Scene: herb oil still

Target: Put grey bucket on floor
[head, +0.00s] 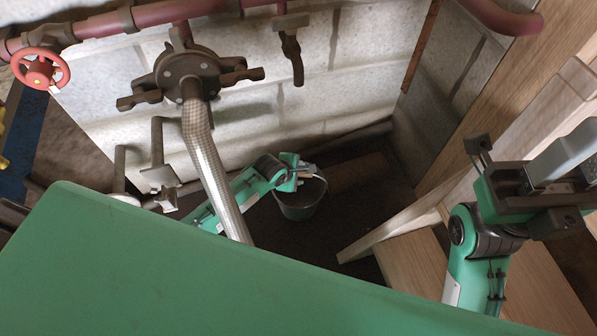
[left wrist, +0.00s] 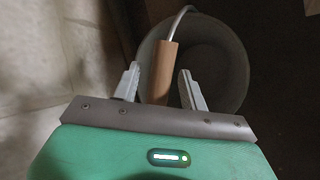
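The grey bucket (head: 299,205) is low in the corner by the block wall, upright as far as I can tell, and appears to rest on the dark floor. In the left wrist view the bucket (left wrist: 228,65) shows its open mouth, with a wire bail and a wooden grip (left wrist: 163,72). My left gripper (left wrist: 159,78) is open, one finger on each side of the wooden grip, with gaps showing. In the head view my left gripper (head: 308,172) is at the bucket's rim. My right gripper (head: 535,190) is at the right, away from the bucket; its fingers are unclear.
A braided hose (head: 212,165) runs down from a dark valve fitting (head: 190,75) in front of my left arm. A red handwheel (head: 40,69) is at upper left. A wooden frame (head: 395,230) stands right of the bucket. Dark floor (head: 350,215) lies between them.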

